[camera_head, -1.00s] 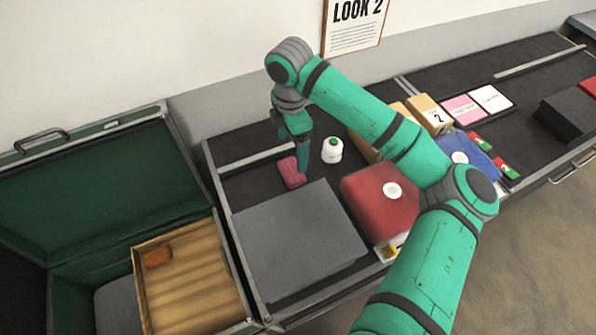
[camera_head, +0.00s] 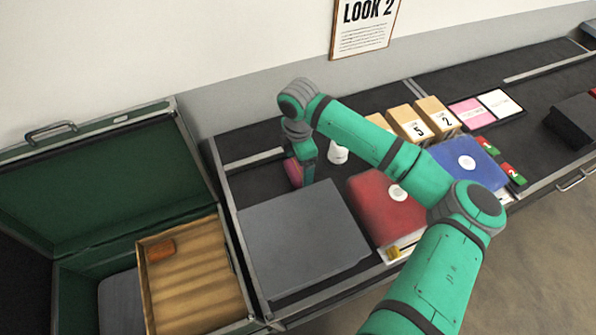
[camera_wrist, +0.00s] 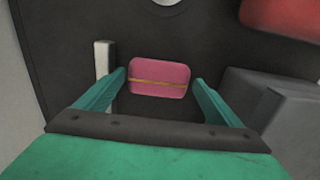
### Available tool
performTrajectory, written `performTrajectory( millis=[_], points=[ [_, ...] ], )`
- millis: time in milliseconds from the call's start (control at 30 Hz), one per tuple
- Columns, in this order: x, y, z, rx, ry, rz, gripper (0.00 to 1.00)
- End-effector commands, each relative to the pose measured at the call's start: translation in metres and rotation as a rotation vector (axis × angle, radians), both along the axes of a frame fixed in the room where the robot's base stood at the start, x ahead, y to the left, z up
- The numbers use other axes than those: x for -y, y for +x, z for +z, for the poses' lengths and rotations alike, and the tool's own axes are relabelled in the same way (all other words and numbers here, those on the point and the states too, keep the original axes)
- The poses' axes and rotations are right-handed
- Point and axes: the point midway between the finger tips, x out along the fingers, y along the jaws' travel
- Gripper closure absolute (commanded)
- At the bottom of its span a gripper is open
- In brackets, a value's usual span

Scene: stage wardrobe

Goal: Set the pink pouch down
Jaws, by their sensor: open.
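The pink pouch (camera_head: 293,172) lies on the dark counter surface behind the grey box. In the wrist view the pink pouch (camera_wrist: 159,77) shows a yellowish zip line across it and sits between and a little beyond my fingertips, with a gap on each side. My gripper (camera_wrist: 161,80) is open, its two green fingers spread around the pouch without visible contact. In the head view my gripper (camera_head: 304,170) points down beside the pouch and partly hides it.
A grey box (camera_head: 303,238) stands in front of the pouch. A white bottle (camera_head: 338,155), a red garment (camera_head: 380,207) and numbered boxes (camera_head: 410,122) are to the right. An open green case (camera_head: 95,175) with a wooden tray (camera_head: 143,262) is at left.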

Motion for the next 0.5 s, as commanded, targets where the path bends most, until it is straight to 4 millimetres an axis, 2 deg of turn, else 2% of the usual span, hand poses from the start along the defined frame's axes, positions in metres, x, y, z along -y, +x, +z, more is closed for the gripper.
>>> performTrajectory(
  millis=[67,200,233,300,500],
  points=[
    [-0.0019,0.0,0.0002,0.0,0.0,0.003,0.12],
    [-0.0031,-0.0001,0.0003,0.0,0.0,0.005,0.44],
    [-0.0032,-0.0001,0.0003,0.0,0.0,0.005,0.47],
    [-0.0031,-0.0001,0.0005,0.0,0.0,0.005,0.51],
    [-0.0025,0.0,0.0019,0.0,0.0,0.004,0.51]
  ],
)
